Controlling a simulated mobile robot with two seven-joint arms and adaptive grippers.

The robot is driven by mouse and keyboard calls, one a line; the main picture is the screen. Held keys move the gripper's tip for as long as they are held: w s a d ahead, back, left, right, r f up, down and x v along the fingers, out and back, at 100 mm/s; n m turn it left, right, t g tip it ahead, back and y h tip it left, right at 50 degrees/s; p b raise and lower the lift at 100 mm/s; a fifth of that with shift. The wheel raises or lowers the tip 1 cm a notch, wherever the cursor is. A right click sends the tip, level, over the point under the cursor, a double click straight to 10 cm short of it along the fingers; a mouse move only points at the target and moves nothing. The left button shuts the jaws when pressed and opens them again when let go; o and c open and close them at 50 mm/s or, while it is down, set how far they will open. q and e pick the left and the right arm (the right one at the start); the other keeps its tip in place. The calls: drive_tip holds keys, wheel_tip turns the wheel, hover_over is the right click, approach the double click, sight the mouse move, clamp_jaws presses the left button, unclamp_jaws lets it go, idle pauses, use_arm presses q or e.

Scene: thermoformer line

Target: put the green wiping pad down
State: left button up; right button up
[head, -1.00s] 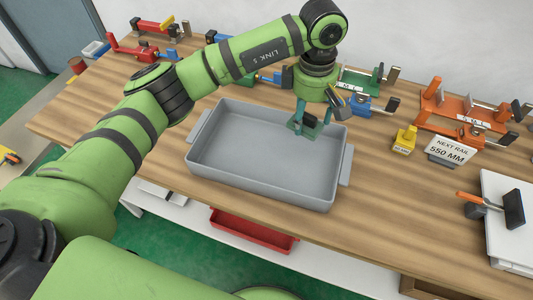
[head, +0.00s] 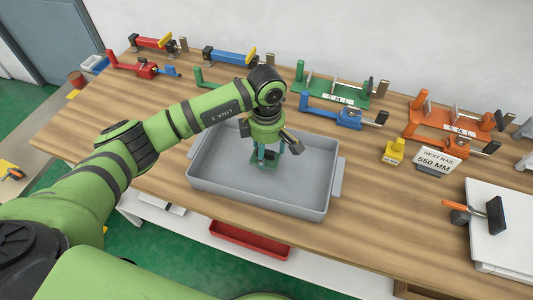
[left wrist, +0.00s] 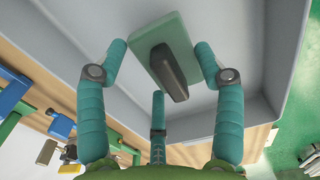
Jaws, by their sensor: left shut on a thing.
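The green wiping pad (head: 264,161) is a flat green plate with a dark handle, held inside the outline of the grey tray (head: 232,196). My left gripper (head: 268,151) points down over the tray and is shut on the pad. In the left wrist view, the pad (left wrist: 160,35) and its dark block-shaped handle lie between the teal fingers. I cannot tell whether the pad touches the tray floor. My right gripper is in neither view.
Red, blue, green and orange clamp-like fixtures (head: 345,93) line the back of the wooden bench. A yellow block (head: 394,152) and a "NEXT RAIL 550 MM" sign (head: 437,160) stand right of the tray. A white board (head: 503,230) with an orange-handled tool lies at far right.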

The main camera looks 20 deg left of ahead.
sight(266, 158)
use_arm(q)
wheel_tip(266, 158, down, 3)
drive_tip(key=shift+f+p, duration=0.2)
drive_tip(key=shift+p, duration=0.4)
drive_tip(key=shift+f, duration=0.15)
drive_tip(key=shift+f, duration=0.1)
drive_tip(key=shift+f+b, duration=0.15)
drive_tip(key=shift+b, duration=0.15)
drive_tip(key=o, duration=1)
